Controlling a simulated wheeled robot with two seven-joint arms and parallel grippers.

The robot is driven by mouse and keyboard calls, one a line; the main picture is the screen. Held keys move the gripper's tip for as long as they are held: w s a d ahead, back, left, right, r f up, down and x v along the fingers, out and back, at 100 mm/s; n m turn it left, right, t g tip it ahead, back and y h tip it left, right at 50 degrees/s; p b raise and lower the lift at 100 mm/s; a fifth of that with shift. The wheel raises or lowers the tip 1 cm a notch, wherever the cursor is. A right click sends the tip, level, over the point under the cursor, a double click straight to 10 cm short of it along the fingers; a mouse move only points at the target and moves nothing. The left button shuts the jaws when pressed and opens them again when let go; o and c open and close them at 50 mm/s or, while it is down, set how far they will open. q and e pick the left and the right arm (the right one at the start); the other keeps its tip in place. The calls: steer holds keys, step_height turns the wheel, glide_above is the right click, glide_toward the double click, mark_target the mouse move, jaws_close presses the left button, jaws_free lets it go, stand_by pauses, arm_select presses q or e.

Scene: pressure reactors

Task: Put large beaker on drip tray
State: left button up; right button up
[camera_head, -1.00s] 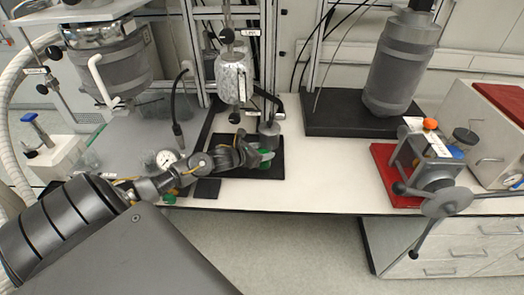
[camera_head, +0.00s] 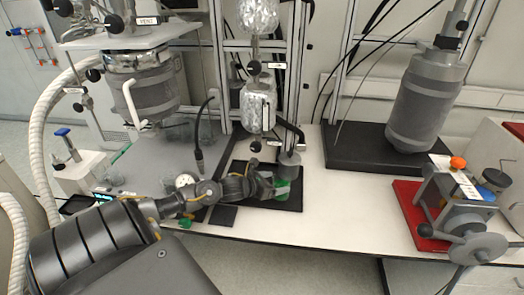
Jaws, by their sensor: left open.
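The black drip tray (camera_head: 290,204) lies flat on the white bench below a foil-wrapped vessel. My left gripper (camera_head: 272,187) is over the tray, its fingers pointing right, open. A small green and clear item (camera_head: 282,187) shows at its fingertips; it is too small to tell whether this is the large beaker, or whether it touches the tray. Clear glassware (camera_head: 206,132) stands at the back of the grey surface on the left; I cannot tell its size. My right gripper is not in view.
A grey metal cylinder (camera_head: 289,166) stands on the tray's back right, close to my gripper. A clamp device on a red base (camera_head: 413,215) stands at right. The white bench between is clear.

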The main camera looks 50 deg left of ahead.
arm_select(q)
steer(key=b+v, duration=0.1)
steer(key=v, duration=0.7)
steer(key=shift+s, duration=0.3)
